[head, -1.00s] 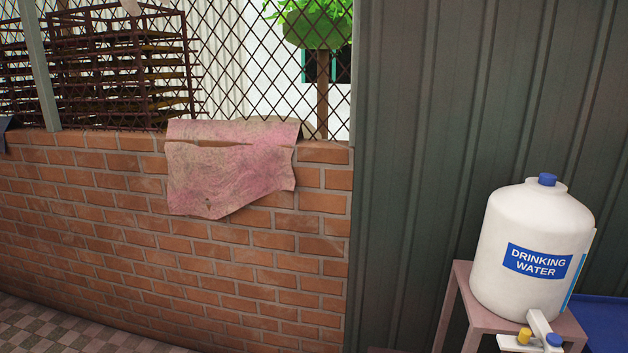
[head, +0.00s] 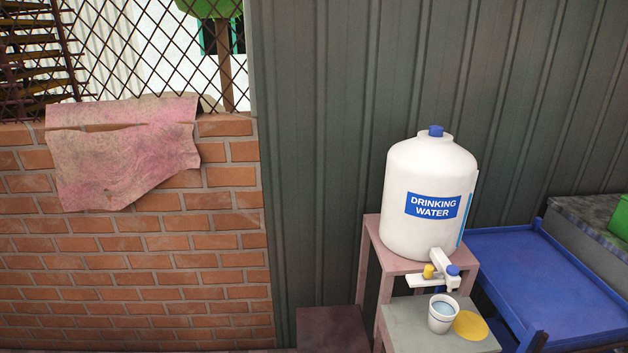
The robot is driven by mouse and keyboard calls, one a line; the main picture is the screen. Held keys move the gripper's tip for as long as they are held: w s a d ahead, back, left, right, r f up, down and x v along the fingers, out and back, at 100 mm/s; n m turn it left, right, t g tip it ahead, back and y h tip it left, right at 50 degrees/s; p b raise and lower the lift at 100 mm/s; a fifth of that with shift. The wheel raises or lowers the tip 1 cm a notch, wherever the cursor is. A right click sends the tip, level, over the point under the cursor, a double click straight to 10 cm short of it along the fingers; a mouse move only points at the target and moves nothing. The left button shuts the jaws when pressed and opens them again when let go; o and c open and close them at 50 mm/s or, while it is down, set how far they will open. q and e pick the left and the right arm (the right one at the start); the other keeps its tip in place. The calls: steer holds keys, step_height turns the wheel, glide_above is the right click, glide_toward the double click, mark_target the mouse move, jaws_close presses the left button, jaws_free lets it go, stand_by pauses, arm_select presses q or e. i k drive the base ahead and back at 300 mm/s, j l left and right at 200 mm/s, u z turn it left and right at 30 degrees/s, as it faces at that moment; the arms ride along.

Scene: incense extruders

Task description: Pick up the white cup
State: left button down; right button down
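The white cup (head: 441,316) stands upright on a small grey stand (head: 408,332) at the lower right of the head view. It is below the tap (head: 441,270) of the white drinking water jug (head: 430,196). Its inside looks bluish, and I cannot tell what is in it. A round yellow disc (head: 470,325) lies just right of the cup. Neither of my grippers is in view.
The jug stands on a pink stool (head: 373,237). A low dark red block (head: 330,327) stands left of the stool. A brick wall (head: 150,255) and corrugated metal wall (head: 330,130) close the back.

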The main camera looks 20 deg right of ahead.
mark_target(442, 309)
steer(key=z, duration=1.4)
